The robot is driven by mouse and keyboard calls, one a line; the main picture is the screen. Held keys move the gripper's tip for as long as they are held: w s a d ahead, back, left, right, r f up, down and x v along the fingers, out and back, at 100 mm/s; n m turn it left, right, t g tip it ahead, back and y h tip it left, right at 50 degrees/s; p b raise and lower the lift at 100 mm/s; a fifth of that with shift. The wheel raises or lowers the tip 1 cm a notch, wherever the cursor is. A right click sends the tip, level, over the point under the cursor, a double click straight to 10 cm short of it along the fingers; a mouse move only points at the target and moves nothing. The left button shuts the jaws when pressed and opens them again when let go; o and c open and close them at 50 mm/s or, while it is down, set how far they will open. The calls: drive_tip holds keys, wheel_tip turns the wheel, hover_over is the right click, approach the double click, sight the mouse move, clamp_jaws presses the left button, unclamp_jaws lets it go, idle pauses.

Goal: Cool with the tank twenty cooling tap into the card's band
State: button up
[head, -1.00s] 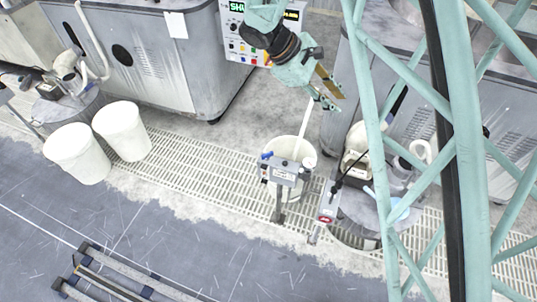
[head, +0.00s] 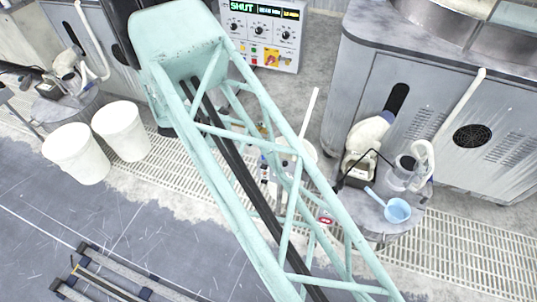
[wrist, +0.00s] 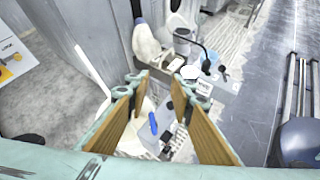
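My gripper (wrist: 158,88) is open and empty in the wrist view, its two tan fingers apart. Between and beyond them is a grey tap box with a blue lever (wrist: 154,122), over a pale bucket (wrist: 134,137). I cannot tell whether a finger touches the lever. In the head view my arm's lattice hides the gripper and most of the tap box and bucket. The control panel (head: 262,35) has knobs, coloured buttons and a green display reading SHUT; a second display beside it is too small to read. I cannot tell which marking is the card.
A round stand at right holds a white jug, a clear pitcher and a blue ladle (head: 397,210). Two white buckets (head: 77,154) stand at left. A grey tank (head: 366,75) stands right.

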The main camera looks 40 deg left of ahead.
drive_tip(key=s+a+f+n+t+y, duration=0.1)
drive_tip(key=s+a+f+n+t, duration=0.1)
drive_tip(key=s+a+f+n, duration=0.2)
drive_tip(key=s+a+f, duration=0.2)
drive_tip(key=s+f, duration=0.2)
drive_tip(key=f, duration=0.1)
drive_tip(key=shift+s+a+f+t+b, duration=0.25)
drive_tip(key=shift+s+t+b, duration=0.05)
drive_tip(key=shift+s, duration=0.1)
drive_tip(key=shift+w, duration=0.1)
drive_tip(key=shift+b+x, duration=0.95)
drive_tip(key=shift+x, duration=5.85)
drive_tip(key=shift+f, duration=0.15)
clamp_jaws()
